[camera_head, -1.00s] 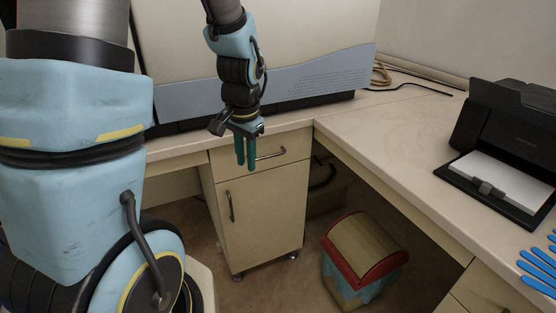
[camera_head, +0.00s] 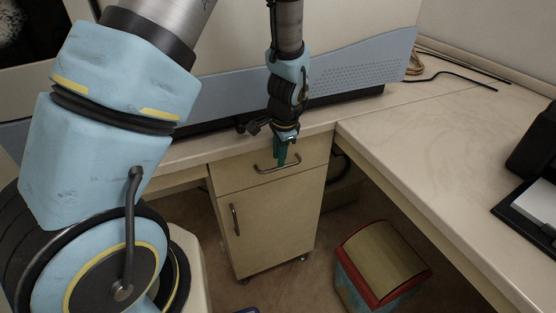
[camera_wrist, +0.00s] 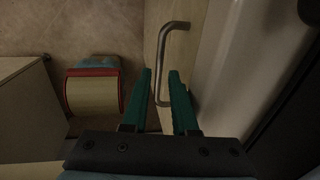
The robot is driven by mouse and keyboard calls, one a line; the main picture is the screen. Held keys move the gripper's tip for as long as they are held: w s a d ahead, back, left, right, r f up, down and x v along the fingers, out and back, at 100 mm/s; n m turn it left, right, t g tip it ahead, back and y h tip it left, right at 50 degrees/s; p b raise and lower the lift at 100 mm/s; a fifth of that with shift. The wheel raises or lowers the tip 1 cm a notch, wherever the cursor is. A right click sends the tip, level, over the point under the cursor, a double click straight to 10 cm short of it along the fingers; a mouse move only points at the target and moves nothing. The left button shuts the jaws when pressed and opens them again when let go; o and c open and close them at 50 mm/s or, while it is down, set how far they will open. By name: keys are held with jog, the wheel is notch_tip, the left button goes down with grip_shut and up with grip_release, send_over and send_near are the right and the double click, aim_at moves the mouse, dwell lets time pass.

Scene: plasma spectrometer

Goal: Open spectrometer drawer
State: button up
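The drawer (camera_head: 235,178) is the shut top front of a beige cabinet under the bench, with a curved metal handle (camera_head: 264,169). My gripper (camera_head: 281,160) points down in front of the drawer, over the handle's middle in the head view. In the wrist view my gripper (camera_wrist: 161,75) has its two green fingers apart with nothing held. The handle (camera_wrist: 162,62) shows there beyond and between the fingertips, its lower end near the gap between the fingers. I cannot tell whether a finger touches it.
The cabinet door (camera_head: 270,225) below has its own handle (camera_head: 235,219). A red-rimmed bin (camera_head: 385,262) stands on the floor to the right. The bench top (camera_head: 430,130) runs along the right, and the large spectrometer (camera_head: 340,75) stands behind my gripper.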

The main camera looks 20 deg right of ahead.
aim_at(278, 169)
jog(key=shift+w+f, duration=0.15)
jog(key=shift+f, duration=0.65)
jog(key=shift+w+f, duration=0.1)
jog(key=shift+f, duration=0.7)
jog(key=shift+c, duration=0.4)
grip_shut()
